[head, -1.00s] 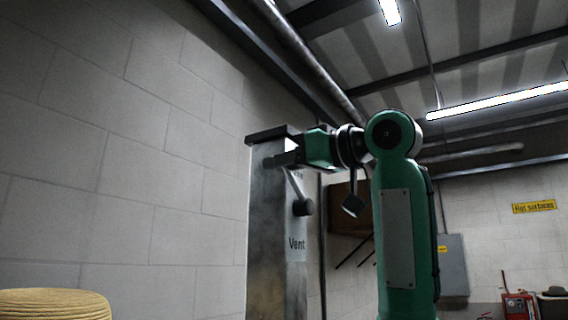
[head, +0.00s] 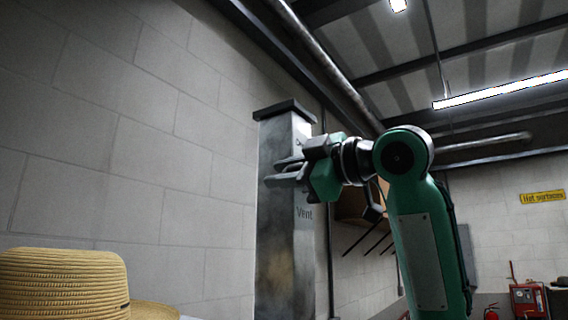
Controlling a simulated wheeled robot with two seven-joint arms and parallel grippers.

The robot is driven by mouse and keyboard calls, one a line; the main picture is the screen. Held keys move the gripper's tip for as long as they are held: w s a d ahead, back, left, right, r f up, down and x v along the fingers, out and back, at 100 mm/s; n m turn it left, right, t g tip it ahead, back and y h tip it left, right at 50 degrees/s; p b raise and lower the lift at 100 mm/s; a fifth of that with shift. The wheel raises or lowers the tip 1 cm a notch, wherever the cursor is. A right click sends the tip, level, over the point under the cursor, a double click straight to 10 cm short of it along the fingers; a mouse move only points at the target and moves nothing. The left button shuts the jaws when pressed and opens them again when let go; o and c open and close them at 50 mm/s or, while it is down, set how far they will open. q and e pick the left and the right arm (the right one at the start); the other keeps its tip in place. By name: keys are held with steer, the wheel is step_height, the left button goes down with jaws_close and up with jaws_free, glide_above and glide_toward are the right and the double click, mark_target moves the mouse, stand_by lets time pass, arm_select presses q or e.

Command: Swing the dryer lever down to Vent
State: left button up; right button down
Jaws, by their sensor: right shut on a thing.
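The dryer is a tall grey metal post (head: 284,255) with a dark cap. The word "Vent" (head: 304,212) shows on its right face, and part of another label shows higher up. My right gripper (head: 277,172) is at the post's upper part, just above "Vent", reaching in from the right. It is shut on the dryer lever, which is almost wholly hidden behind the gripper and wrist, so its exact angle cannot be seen. My left gripper is out of view.
A straw hat (head: 65,285) stands at the lower left. A block wall lies behind the post, with a pipe (head: 325,65) overhead. A "Hot surfaces" sign (head: 542,197) and a red machine (head: 528,300) are far right. The space left of the post is clear.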

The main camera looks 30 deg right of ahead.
steer(key=shift+w+d+f+n+y, duration=0.1)
steer(key=shift+w+d+f+n, duration=0.15)
steer(key=shift+f+n, duration=0.8)
steer(key=shift+w+d+f+n+y, duration=0.15)
steer(key=shift+d+f+n, duration=0.25)
steer(key=shift+f+n, duration=0.6)
steer(key=shift+w+d+f+n+y, duration=0.1)
steer(key=shift+w+d+f+n, duration=0.15)
steer(key=shift+f+n, duration=0.75)
steer(key=shift+r+n, duration=0.3)
steer(key=shift+n, duration=0.15)
steer(key=c, duration=1.2)
jaws_free()
steer(key=shift+s+d, duration=0.1)
steer(key=shift+d, duration=0.3)
steer(key=shift+s, duration=0.1)
